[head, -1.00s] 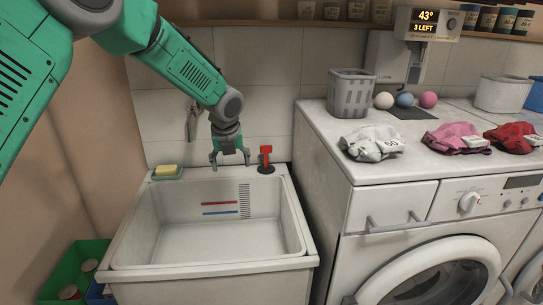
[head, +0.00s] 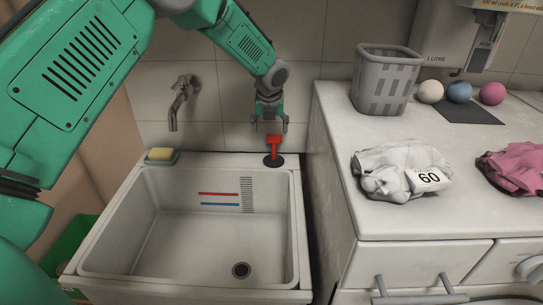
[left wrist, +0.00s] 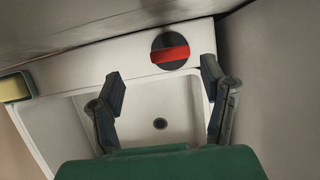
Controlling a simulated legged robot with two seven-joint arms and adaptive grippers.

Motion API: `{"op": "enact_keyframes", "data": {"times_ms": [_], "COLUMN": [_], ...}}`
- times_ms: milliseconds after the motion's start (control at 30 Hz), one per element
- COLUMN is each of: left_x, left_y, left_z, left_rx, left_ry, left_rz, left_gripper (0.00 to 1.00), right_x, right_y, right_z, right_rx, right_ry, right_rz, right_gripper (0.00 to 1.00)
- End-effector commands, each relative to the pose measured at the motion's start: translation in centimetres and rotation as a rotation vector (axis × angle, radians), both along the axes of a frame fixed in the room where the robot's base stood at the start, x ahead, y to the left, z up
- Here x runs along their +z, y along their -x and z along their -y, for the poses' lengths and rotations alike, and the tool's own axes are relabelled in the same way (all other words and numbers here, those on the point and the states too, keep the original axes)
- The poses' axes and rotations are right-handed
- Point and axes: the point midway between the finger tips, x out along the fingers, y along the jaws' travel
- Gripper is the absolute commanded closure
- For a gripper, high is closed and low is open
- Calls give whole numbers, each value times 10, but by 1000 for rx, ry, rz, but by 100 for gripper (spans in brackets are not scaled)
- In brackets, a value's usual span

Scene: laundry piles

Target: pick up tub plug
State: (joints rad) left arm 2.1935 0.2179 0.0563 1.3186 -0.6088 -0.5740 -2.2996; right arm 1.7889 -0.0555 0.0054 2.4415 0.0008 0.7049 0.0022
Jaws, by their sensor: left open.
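The tub plug (head: 274,152) is a black disc with an upright red T-shaped handle. It stands on the back right ledge of the white sink (head: 88,255). My left gripper (head: 269,127) is open, just above and behind the red handle in the head view. In the left wrist view the plug (left wrist: 170,53) shows from above, its red bar across the black disc, beyond the fingertips of my open left gripper (left wrist: 162,88). No contact between them is visible. My right gripper is not in view.
A yellow sponge (head: 160,154) lies on a green dish at the sink's back left, below the tap (head: 179,103). The tiled wall (head: 215,110) is close behind. The washer top (head: 340,125) rises to the right, bearing a grey basket (head: 386,80) and a white cloth bundle (head: 385,172).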

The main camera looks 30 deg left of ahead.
Motion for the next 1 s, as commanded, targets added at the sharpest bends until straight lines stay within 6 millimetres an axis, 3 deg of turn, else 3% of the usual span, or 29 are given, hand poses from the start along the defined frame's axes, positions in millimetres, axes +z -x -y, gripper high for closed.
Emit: {"op": "enact_keyframes", "data": {"times_ms": [267, 500, 833, 867, 1000], "left_x": [-21, -57, -64, -64, -64], "left_y": [-7, -21, -25, -25, -25], "left_z": [-6, -16, -15, -14, -14], "left_rx": [-1, 1, 1, 1, -1], "left_ry": [2, 8, 3, 3, 2], "left_rz": [1, 0, 1, 1, 0], "left_gripper": [34, 34, 34, 38, 87], "right_x": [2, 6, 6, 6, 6], "right_y": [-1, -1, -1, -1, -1], "right_z": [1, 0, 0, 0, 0], "right_rx": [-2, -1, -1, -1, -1], "right_ry": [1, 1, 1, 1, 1], "right_rz": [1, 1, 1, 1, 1], "right_gripper": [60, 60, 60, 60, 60]}}
